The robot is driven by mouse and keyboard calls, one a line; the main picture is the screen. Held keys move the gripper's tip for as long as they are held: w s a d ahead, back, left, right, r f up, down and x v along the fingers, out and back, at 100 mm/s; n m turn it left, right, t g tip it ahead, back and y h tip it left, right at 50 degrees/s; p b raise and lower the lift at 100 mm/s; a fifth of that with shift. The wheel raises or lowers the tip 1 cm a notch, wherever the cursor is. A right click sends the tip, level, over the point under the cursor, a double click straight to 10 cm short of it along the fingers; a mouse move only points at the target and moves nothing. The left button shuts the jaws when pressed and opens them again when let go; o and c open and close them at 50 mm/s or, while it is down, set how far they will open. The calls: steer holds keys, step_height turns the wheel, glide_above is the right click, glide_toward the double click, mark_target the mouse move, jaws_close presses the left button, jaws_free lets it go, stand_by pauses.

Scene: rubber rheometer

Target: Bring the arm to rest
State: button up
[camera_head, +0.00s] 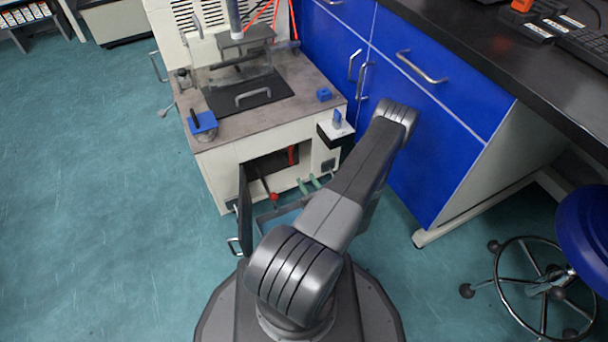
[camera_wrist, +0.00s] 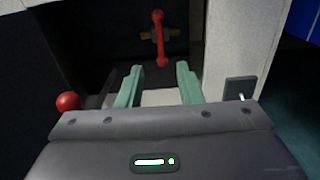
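My arm reaches forward over the floor toward the rheometer (camera_head: 270,165), bent down at its far end. My gripper (camera_head: 308,185) shows in the head view as two small green fingertips in front of the machine's open lower compartment, partly hidden by my arm. In the wrist view my gripper (camera_wrist: 160,68) has its two green fingers apart, with nothing between them. Beyond them a red-handled valve (camera_wrist: 160,40) is inside the dark compartment, apart from the fingers. A red ball knob (camera_wrist: 68,101) is left of the gripper.
The compartment's dark door (camera_head: 245,210) stands open, left of my gripper. Blue cabinets (camera_head: 440,130) and a black counter (camera_head: 540,80) are close to my arm on the right. A blue stool (camera_head: 585,235) stands at lower right. The floor on the left is clear.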

mark_target(292, 156)
stand_by(0.4)
steer(key=b+x, duration=0.4)
steer(key=x, duration=1)
steer(key=shift+s, duration=0.1)
steer(key=shift+r, duration=0.1)
steer(key=shift+s+d, duration=0.1)
steer(key=shift+s, duration=0.1)
